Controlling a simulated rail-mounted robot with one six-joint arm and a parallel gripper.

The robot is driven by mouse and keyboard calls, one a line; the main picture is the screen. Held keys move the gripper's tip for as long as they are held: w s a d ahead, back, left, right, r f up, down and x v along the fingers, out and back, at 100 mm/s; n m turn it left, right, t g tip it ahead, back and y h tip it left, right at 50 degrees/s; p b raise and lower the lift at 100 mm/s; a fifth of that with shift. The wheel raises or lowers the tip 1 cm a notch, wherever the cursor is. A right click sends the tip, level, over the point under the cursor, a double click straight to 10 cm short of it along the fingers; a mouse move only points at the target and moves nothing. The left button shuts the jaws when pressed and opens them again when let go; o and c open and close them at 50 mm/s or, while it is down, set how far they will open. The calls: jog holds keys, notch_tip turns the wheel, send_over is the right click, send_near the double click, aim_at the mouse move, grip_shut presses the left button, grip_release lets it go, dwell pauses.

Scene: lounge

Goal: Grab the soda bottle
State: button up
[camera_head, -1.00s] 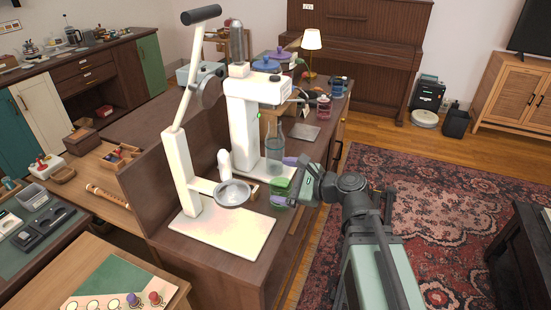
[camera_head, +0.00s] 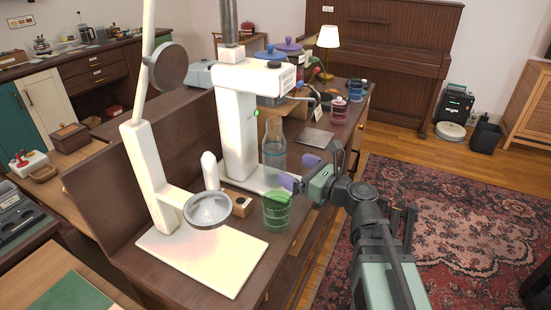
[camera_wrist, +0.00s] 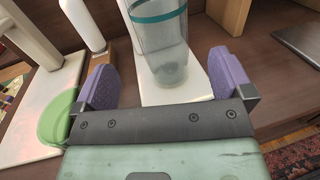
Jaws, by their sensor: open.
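The soda bottle (camera_head: 273,147) is clear and bluish with a narrower neck. It stands upright on the white base of the tall white device, behind a green cup (camera_head: 276,214). In the wrist view its lower part, with a teal band (camera_wrist: 160,14), shows just beyond and between my fingers; its top is cut off. My gripper (camera_head: 299,171) is open, its purple fingers spread at the bottle's lower right. In the wrist view my gripper (camera_wrist: 166,78) has nothing clasped between its fingers. I cannot tell whether either finger touches the bottle.
The green cup stands close to my left finger and shows at the wrist view's left edge (camera_wrist: 57,118). A white lever stand with a round metal dish (camera_head: 208,210) is to the left. The tall white device (camera_head: 237,130) rises behind. A grey plate (camera_head: 316,138) lies right of the bottle.

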aim_at(282, 137)
jog(key=x, duration=0.8)
jog(key=shift+w+r, duration=0.15)
jog(key=shift+w, duration=0.1)
jog(key=shift+s, duration=0.1)
jog(key=c, duration=1.4)
jog(key=shift+r+p, duration=0.15)
jog(key=shift+p, duration=0.15)
jog(key=shift+d+r+p, duration=0.2)
jog(key=shift+r+p, duration=0.3)
notch_tip(282, 137, up, 6)
jog(key=p, duration=0.6)
jog(key=w+d+v, duration=0.1)
jog(key=v, duration=0.5)
jog(key=w+v, duration=0.1)
jog(key=v, duration=0.5)
jog(key=w+d+v, duration=0.1)
jog(key=v, duration=0.6)
jog(key=shift+w+d+f, duration=0.1)
jog(key=shift+d+f, duration=0.05)
jog(key=shift+d, duration=0.2)
